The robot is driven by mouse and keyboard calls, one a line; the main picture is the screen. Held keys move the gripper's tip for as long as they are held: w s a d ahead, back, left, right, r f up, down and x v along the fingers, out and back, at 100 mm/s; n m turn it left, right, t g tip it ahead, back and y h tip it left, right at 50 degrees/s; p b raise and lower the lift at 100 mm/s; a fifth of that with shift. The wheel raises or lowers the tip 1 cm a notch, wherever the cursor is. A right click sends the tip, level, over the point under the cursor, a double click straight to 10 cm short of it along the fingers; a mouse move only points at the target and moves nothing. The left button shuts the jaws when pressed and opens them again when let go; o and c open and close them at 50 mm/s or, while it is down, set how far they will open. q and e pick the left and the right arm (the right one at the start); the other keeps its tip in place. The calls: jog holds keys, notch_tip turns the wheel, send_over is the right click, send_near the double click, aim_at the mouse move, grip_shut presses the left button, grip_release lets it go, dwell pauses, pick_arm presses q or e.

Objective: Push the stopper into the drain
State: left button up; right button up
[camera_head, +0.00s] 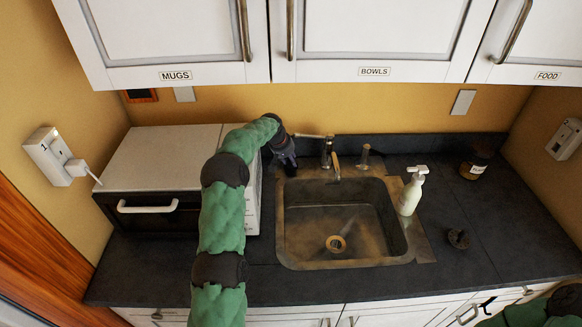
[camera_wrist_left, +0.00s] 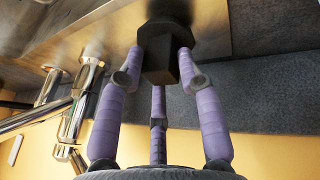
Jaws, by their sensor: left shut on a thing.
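My left gripper (camera_head: 285,153) is at the back left corner of the sink (camera_head: 281,225), beside the tap. In the left wrist view its purple fingers (camera_wrist_left: 160,75) are closed around a dark stopper (camera_wrist_left: 180,32) with a block-shaped grip and a wider many-sided disc. In the head view the stopper is hard to make out against the dark gripper and counter. The drain (camera_head: 336,243) is a round brass-coloured ring in the sink floor, uncovered and well away from the gripper. My right gripper is out of view; only part of that arm shows at bottom right.
The tap (camera_head: 335,165) stands just right of my left gripper and also shows in the left wrist view (camera_wrist_left: 75,105). A soap bottle (camera_head: 411,192) stands at the sink's right rim. A small dark round item (camera_head: 458,239) and a jar (camera_head: 474,165) are farther right. A white-topped oven (camera_head: 155,160) is left.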

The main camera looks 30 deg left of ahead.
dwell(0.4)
pick_arm(q)
jog(key=shift+r+p, duration=1.6)
jog(key=shift+r, duration=0.9)
jog(key=shift+f, duration=0.1)
